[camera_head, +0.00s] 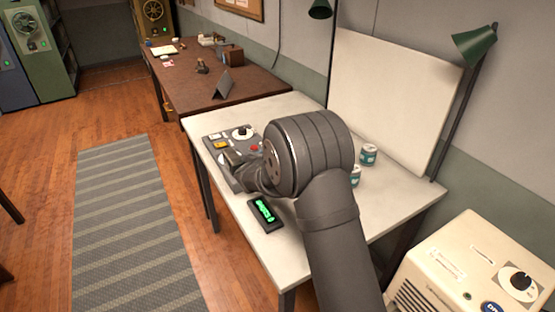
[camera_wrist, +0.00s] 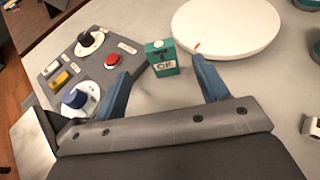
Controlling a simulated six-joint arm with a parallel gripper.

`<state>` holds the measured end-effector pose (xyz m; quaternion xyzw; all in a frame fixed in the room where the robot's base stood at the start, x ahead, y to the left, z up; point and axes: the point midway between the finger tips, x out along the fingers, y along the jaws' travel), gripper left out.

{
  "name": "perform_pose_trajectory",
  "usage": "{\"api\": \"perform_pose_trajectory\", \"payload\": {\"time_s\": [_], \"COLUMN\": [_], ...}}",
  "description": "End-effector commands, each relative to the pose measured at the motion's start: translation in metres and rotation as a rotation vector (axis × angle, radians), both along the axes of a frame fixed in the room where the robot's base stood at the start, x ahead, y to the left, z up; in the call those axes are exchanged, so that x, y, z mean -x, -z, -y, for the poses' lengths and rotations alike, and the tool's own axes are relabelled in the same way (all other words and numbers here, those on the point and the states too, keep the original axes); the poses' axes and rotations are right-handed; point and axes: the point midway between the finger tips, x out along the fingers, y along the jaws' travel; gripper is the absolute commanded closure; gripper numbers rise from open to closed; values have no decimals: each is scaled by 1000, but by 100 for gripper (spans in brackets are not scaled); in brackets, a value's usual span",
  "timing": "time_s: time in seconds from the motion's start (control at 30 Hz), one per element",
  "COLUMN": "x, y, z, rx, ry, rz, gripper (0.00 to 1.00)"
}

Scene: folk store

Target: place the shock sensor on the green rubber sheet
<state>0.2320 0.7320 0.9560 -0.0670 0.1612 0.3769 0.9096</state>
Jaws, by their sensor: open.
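A small teal box marked "OK" (camera_wrist: 162,58), which looks like the shock sensor, stands upright on the pale table in the wrist view. My gripper (camera_wrist: 161,82) is open, its two blue fingers on either side of the box's near end in the picture. I cannot tell whether they touch it. In the head view my arm hides the box and the fingers.
A grey control panel (camera_wrist: 112,45) with a red button and knobs is left of the box. A white round disc (camera_wrist: 228,22) lies behind it. Teal-and-white cans (camera_head: 368,154) stand on the right. A pale upright board (camera_head: 390,95) backs the table.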

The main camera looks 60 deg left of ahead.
Motion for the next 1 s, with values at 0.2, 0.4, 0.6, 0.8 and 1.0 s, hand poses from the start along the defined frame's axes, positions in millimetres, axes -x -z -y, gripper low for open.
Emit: {"api": "perform_pose_trajectory", "payload": {"time_s": [0.2, 0.4, 0.6, 0.8, 1.0], "x": [-20, -30, -50, -58, -58], "y": [10, 14, 21, 25, 25], "z": [-20, -29, -49, -58, -58], "rx": [0, 0, 0, -2, -1], "ry": [1, 2, 1, -1, -1], "rz": [0, 0, 0, 0, 0], "gripper": [33, 33, 33, 33, 33]}}
